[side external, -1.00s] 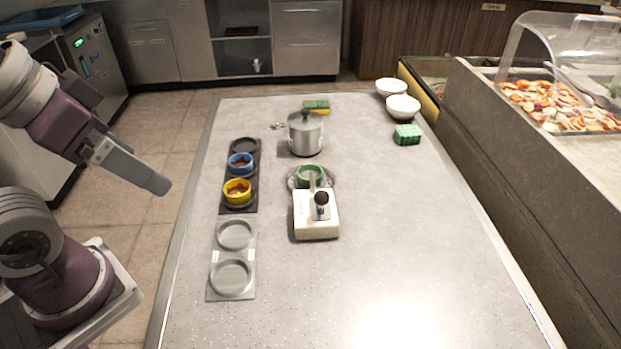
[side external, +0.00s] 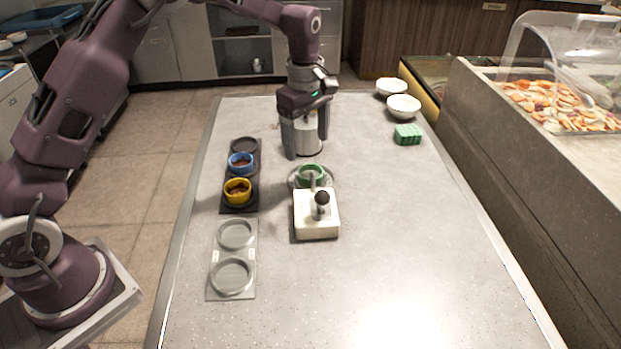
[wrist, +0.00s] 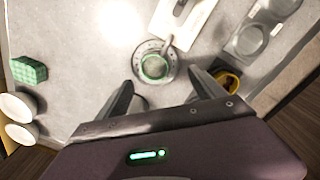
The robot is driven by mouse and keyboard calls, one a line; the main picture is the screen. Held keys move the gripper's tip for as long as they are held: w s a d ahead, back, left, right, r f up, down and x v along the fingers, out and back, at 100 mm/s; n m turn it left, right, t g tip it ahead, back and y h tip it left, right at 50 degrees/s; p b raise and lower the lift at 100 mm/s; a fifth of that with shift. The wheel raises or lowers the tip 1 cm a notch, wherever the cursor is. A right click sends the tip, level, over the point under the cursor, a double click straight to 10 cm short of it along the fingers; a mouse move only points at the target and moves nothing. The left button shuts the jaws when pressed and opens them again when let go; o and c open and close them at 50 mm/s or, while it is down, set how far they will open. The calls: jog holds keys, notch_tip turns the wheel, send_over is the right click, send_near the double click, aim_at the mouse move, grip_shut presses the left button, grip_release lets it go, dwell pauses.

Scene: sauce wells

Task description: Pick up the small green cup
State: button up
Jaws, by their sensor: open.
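The small green cup (side external: 311,173) sits on a round metal dish behind a cream device (side external: 316,222) with a black knob. A grey bar from the device reaches to the cup's near rim. In the wrist view the cup (wrist: 155,66) shows ahead of the fingertips, near the middle. My gripper (side external: 306,147) is open and empty, pointing down above the table, behind the cup in the side view. Its fingers (wrist: 160,82) stand apart in the wrist view, and the cup is not between them.
A dark tray (side external: 240,209) holds a blue cup (side external: 241,162) and a yellow cup (side external: 237,191). A grey tray (side external: 233,256) has two empty wells. White bowls (side external: 403,107) and a green block (side external: 407,134) are at the back right. The table's right side is clear.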

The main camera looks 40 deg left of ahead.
aim_at(310, 168)
jog(key=shift+n, duration=0.4)
jog(key=f, duration=0.3)
jog(key=w+f, duration=0.1)
jog(key=f, duration=0.5)
jog(key=shift+w+a+f, duration=0.35)
jog(key=shift+w, duration=0.05)
jog(key=c, duration=1.5)
notch_tip(310, 168, up, 10)
jog(key=shift+r, duration=0.1)
